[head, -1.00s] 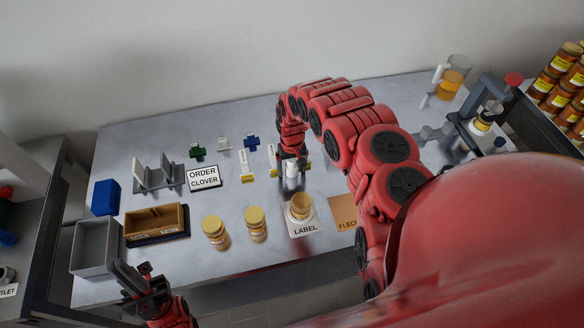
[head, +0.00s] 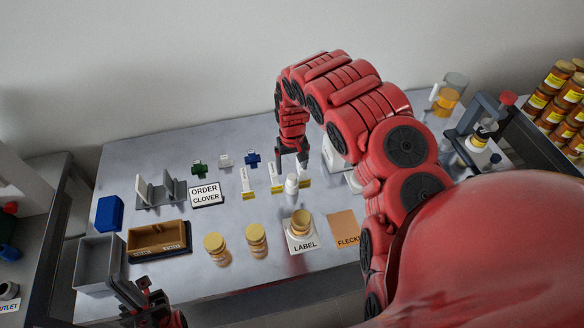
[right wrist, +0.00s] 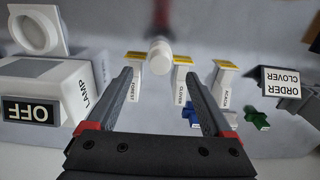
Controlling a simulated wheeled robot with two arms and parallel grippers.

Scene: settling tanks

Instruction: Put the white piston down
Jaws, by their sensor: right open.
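The white piston (head: 291,184) stands upright on the grey table, near the label stands and behind the LABEL pad. It also shows in the right wrist view (right wrist: 159,52), seen from its end, just beyond the fingertips. My right gripper (head: 291,161) is open and empty, above and slightly behind the piston in the head view.
Label stands marked FOREST (right wrist: 134,83), CLOVER (right wrist: 181,86) and ACACIA (right wrist: 224,80) are close by. The lamp box (right wrist: 60,90) reads OFF. A jar (head: 301,219) sits on the LABEL pad (head: 303,243). Two jars (head: 215,247) (head: 257,240) stand left of it.

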